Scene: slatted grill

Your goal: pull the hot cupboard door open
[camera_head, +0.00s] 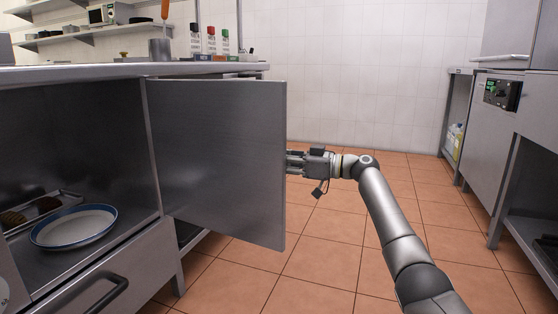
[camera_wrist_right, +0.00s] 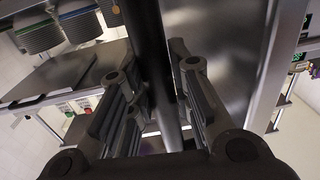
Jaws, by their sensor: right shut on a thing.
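The hot cupboard door (camera_head: 215,155) is a flat grey metal panel, swung out from the cupboard front, and the compartment behind it stands open. Its inner face is towards me in the head view. My right gripper (camera_head: 291,163) is at the door's free edge, its fingertips partly hidden behind the panel. In the right wrist view the fingers (camera_wrist_right: 160,100) are closed around a long dark handle bar (camera_wrist_right: 147,45), beside the shiny door face (camera_wrist_right: 222,50). The handle is hidden behind the door in the head view. My left gripper is out of view.
Inside the cupboard (camera_head: 75,135) are a blue-rimmed white plate (camera_head: 75,227) and a metal tray (camera_head: 62,196). Bottles (camera_head: 211,42) stand on the counter above. Clear tiled floor (camera_head: 320,240) lies right of the door; another metal unit (camera_head: 490,150) stands far right.

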